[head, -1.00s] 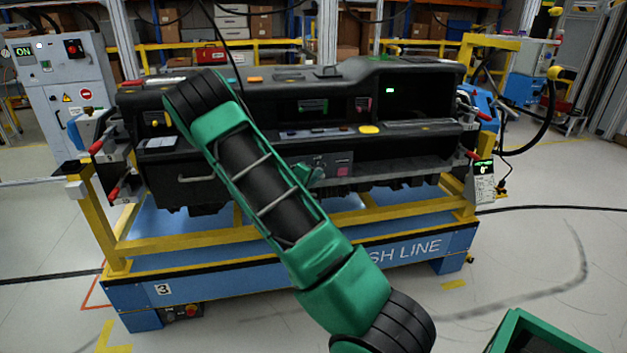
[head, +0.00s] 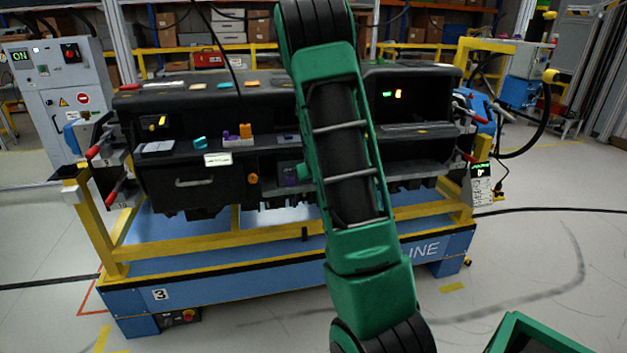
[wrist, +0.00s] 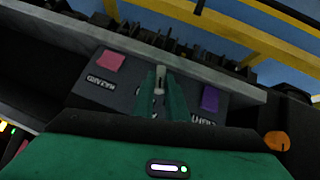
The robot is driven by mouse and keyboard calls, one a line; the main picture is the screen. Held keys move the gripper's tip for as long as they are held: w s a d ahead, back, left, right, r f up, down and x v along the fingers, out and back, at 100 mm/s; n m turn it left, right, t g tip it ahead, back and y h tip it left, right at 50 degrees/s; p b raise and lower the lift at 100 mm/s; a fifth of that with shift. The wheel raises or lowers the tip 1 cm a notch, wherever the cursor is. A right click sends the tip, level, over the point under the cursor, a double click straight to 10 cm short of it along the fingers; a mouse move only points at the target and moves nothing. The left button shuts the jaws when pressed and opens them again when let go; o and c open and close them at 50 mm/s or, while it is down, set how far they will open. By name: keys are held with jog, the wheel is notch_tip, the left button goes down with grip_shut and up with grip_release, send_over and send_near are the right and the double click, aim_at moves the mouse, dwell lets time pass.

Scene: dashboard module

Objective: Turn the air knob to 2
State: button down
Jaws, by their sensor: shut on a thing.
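In the wrist view, a small light-grey knob (wrist: 161,71) sits on a dark control panel (wrist: 125,97) between my green fingertips. My gripper (wrist: 161,79) is shut on this knob; only its end shows. The panel's lettering appears upside down, and what is near the knob is partly covered by my fingers, so I cannot read its setting. A pink square (wrist: 111,61) and a purple square (wrist: 209,98) flank the knob. In the head view my gripper (head: 304,171) shows only as a bit of green at the dashboard's (head: 195,175) lower middle; my arm hides most of the panel.
An orange knob (wrist: 277,141) lies to the right in the wrist view. A grey ledge (wrist: 215,79) runs beyond the panel. In the head view, a yellow-and-blue stand (head: 215,285) carries the dashboard. Small coloured parts, among them an orange block (head: 246,131), sit on its shelf.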

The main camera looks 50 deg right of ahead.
jog(key=shift+d+m+t+y, duration=0.25)
jog(key=shift+m+t+y, duration=0.25)
jog(key=shift+y, duration=0.3)
jog(key=shift+a, duration=0.1)
jog(key=c, duration=1.8)
grip_release()
jog(key=shift+f, duration=0.1)
jog(key=shift+o, duration=0.2)
jog(key=v, duration=1)
jog(key=shift+s+r, duration=0.25)
jog(key=shift+r, duration=0.05)
